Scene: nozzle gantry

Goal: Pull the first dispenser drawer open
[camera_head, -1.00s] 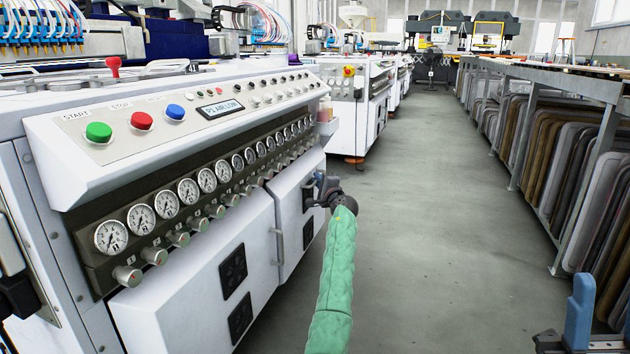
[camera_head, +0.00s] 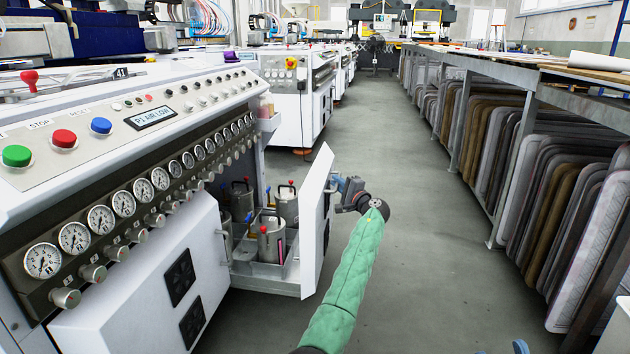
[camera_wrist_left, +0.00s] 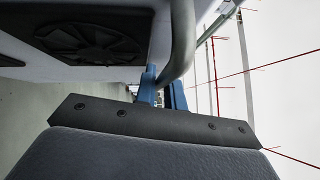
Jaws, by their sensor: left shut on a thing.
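The first dispenser drawer stands pulled out of the white machine, its white front panel (camera_head: 315,225) out over the aisle. Several metal pots (camera_head: 271,240) with red or blue knobs sit in its tray. My left gripper (camera_head: 345,188), at the end of the green-sleeved arm, is at the outer face of the panel. In the left wrist view its blue fingers (camera_wrist_left: 163,92) are shut on a grey bar handle (camera_wrist_left: 181,50). The panel hides part of the tray in the head view. A small blue bit of my right gripper (camera_head: 520,346) shows at the bottom edge.
The machine's control panel (camera_head: 150,118) with gauges and buttons is at the left. A rack (camera_head: 500,170) of upright boards lines the right side. The grey aisle floor (camera_head: 425,250) between them is clear.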

